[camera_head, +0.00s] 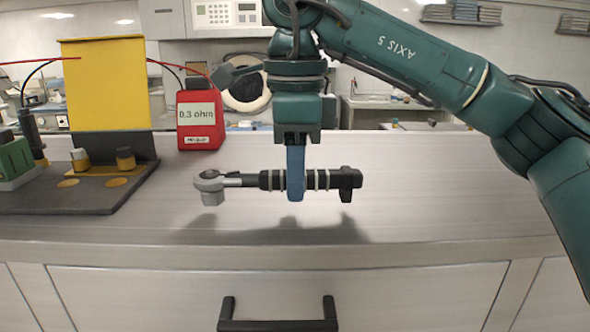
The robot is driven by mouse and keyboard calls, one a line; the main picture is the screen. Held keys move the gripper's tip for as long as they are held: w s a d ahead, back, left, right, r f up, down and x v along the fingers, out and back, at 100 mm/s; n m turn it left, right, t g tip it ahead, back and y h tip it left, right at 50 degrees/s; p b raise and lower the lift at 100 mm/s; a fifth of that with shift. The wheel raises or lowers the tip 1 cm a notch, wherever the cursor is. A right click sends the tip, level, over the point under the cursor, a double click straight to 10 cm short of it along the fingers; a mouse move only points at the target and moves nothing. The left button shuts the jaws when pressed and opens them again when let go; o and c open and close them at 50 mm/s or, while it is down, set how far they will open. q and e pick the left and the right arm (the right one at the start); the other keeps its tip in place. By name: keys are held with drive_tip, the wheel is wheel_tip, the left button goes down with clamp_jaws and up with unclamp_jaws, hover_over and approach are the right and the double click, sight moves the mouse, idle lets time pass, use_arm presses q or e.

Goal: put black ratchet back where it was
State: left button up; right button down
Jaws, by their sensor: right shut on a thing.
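The black ratchet (328,180) has a grey metal head at its left end, a black handle with pale rings, and a black block at its right end. My right gripper (296,188) points down and is shut around the middle of the handle. It holds the ratchet level, above the counter, and a shadow falls on the surface below. The ratchet lies left to right in the view. My left gripper is not in view.
A dark tool board (95,195) with a yellow panel (105,85) stands at the left. A red meter reading 0.3 ohm (201,122) stands behind the ratchet. The metal counter (450,190) is clear to the right. A drawer handle (278,325) is below the front edge.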

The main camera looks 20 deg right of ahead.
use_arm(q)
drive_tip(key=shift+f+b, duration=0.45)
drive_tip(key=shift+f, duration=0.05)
use_arm(e)
drive_tip(key=shift+f, duration=0.75)
drive_tip(key=c, duration=0.7)
unclamp_jaws()
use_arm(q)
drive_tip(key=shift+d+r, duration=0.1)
use_arm(e)
drive_tip(key=shift+r, duration=0.8)
wheel_tip(320, 180, up, 2)
drive_tip(key=shift+r+p, duration=0.1)
drive_tip(key=shift+p, duration=0.2)
drive_tip(key=shift+r, duration=0.8)
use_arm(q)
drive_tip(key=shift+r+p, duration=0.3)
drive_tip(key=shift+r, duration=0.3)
use_arm(e)
drive_tip(key=shift+r, duration=0.35)
